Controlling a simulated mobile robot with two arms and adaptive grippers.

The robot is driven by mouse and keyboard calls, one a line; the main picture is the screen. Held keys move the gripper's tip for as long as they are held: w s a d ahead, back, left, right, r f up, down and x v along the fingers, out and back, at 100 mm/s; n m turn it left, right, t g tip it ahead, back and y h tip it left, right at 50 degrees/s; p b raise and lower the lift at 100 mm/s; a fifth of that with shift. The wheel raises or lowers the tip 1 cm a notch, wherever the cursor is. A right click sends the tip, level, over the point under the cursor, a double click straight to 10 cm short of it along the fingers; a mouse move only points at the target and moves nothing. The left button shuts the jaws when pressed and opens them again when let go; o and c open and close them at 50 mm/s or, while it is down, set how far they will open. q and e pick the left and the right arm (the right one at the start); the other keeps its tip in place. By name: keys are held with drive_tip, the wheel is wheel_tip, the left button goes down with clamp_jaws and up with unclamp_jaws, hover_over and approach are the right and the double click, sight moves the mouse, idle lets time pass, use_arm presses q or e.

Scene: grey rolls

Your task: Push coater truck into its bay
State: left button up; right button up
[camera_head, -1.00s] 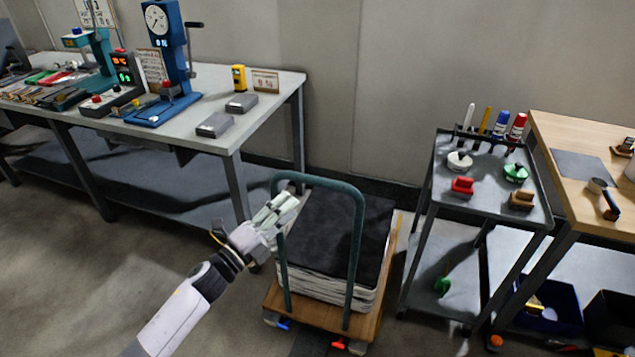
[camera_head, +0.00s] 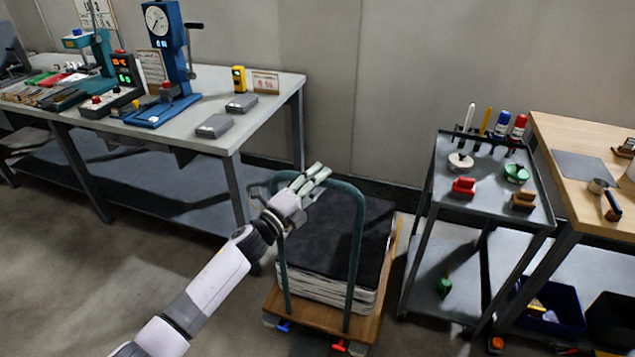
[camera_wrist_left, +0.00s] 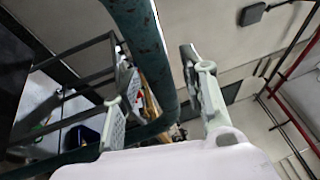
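The coater truck (camera_head: 318,317) is a low wooden platform with a teal hoop handle (camera_head: 356,245), standing on the floor between the workbench and the grey cart. It carries a stack of sheets with a black top (camera_head: 330,235). My left gripper (camera_head: 314,178) is at the upper left corner of the handle, fingers pointing up and right. In the left wrist view its fingers (camera_wrist_left: 160,92) are spread, with the teal handle bar (camera_wrist_left: 150,50) running between them. I cannot tell whether they touch the bar. My right gripper is out of view. No bay marking is clearly visible.
A grey cart (camera_head: 485,210) with stamps and markers stands close to the truck's right. A wooden table (camera_head: 575,195) is beyond it, with dark bins (camera_head: 555,310) below. A long workbench (camera_head: 220,145) is at the left. Floor at the lower left is clear.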

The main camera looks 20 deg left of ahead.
use_arm(q)
clamp_jaws()
idle(0.7)
